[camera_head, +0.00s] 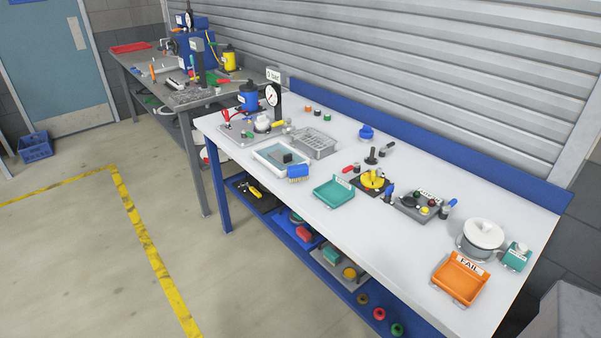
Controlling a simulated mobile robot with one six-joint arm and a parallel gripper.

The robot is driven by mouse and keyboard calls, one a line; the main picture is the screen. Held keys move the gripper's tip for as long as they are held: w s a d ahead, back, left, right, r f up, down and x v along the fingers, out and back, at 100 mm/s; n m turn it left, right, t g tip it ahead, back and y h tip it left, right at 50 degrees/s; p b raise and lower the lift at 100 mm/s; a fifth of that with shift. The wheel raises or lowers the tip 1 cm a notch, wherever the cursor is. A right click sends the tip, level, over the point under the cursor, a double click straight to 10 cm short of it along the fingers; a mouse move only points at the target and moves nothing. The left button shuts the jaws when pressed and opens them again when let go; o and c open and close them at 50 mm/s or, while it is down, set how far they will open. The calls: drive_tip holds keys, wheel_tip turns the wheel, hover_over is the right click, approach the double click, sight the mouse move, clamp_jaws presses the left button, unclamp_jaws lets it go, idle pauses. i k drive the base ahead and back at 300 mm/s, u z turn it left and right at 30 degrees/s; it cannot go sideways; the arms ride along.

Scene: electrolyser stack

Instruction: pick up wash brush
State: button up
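What looks like the wash brush (298,171) is a small blue-topped brush with pale bristles. It is near the front edge of the white bench (400,228), at the right front corner of a white tray (266,160) of bluish liquid. I cannot tell whether the brush touches the tray. A dark block (287,157) is in the tray. My gripper is not in view.
A grey wire basket (315,143) stands behind the tray, and an empty teal tray (334,191) is to the brush's right. A gauge (271,95) rises at the back left. An orange FAIL tray (460,278) is far right. Floor in front is clear.

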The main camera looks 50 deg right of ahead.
sight(299, 172)
drive_tip(key=u, duration=0.05)
drive_tip(key=i, duration=1)
drive_tip(key=z, duration=0.05)
